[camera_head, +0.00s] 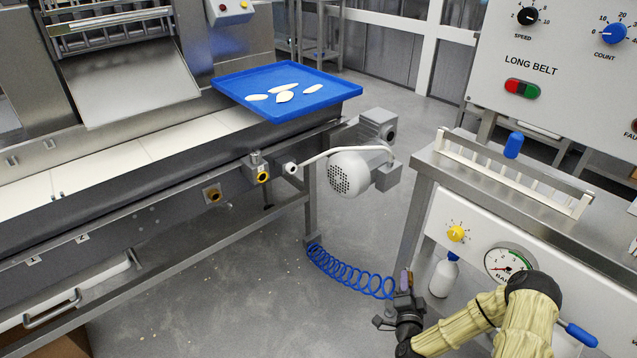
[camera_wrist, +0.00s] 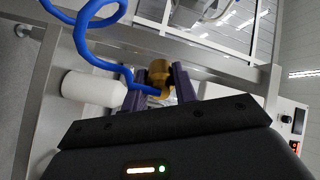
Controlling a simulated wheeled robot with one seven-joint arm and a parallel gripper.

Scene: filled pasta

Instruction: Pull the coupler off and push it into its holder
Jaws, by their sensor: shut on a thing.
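My gripper (camera_head: 405,284) is low between the conveyor and the control cabinet, at the right end of a blue coiled hose (camera_head: 345,272). In the wrist view the fingers (camera_wrist: 178,82) are shut on a brass coupler (camera_wrist: 158,70), and the blue hose (camera_wrist: 112,62) runs to it. In the head view the coupler is hidden by the gripper. I cannot tell whether it is still on a fitting. Two yellow-ringed dark sockets are on the conveyor side, one on a bracket (camera_head: 263,177) and one lower left (camera_head: 214,194); I cannot tell whether either is the holder.
A white bottle (camera_head: 444,276) hangs just right of my gripper, below a yellow knob (camera_head: 456,233). A pressure gauge (camera_head: 510,263) is on the cabinet. A motor (camera_head: 350,173) juts from the conveyor end. A blue tray (camera_head: 326,96) holds pasta pieces.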

